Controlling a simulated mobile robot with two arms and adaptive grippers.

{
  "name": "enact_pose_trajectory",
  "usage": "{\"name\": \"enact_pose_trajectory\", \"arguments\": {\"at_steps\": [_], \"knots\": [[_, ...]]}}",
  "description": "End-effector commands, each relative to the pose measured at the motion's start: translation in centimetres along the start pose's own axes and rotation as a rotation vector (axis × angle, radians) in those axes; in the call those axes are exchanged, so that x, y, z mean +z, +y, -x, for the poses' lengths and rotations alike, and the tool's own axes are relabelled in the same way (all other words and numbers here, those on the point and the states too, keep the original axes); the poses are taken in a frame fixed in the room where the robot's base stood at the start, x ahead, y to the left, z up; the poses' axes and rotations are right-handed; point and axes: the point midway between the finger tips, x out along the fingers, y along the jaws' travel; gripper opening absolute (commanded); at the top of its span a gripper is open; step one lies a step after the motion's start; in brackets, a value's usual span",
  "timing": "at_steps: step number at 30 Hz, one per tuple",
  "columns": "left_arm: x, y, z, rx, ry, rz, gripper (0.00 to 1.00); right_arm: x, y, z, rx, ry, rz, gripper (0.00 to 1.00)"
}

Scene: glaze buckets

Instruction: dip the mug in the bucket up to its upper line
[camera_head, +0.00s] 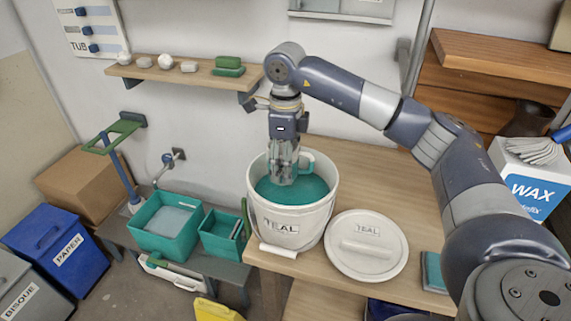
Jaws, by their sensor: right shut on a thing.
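The white bucket (293,226) labelled TEAL stands on the wooden table, filled with teal glaze (305,190). My right gripper (284,178) reaches down from above into the bucket's mouth and is shut on the mug (307,160). Only a bit of the mug shows, a teal-looking handle or rim beside the fingers at the right. The fingers hide most of the mug. Its lower end seems to be at or in the glaze, but I cannot tell how deep, and its upper line is not visible. My left gripper is not in view.
The round TEAL lid (367,245) lies right of the bucket. A WAX box (529,180) stands at the far right. Teal tubs (166,226) sit on a low bench at the left. A shelf (185,74) with small pieces hangs behind. The table behind the lid is clear.

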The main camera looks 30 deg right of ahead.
Motion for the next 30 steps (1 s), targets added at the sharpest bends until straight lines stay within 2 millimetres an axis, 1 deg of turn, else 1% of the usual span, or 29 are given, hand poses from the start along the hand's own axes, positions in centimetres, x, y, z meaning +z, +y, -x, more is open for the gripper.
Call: {"name": "enact_pose_trajectory", "arguments": {"at_steps": [1, 16, 19, 30], "knots": [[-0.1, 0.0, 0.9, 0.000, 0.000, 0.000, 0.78, 0.0, 0.0, 1.2, -0.001, -0.001, 0.000, 0.20], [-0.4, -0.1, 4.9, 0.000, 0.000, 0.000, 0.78, 0.0, 0.0, 7.1, -0.001, 0.000, 0.000, 0.20], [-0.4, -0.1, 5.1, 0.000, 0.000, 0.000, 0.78, 0.0, 0.0, 7.4, 0.000, 0.000, 0.000, 0.20], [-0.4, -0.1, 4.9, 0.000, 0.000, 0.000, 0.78, 0.0, 0.0, 7.3, 0.000, 0.000, 0.000, 0.20]]}}
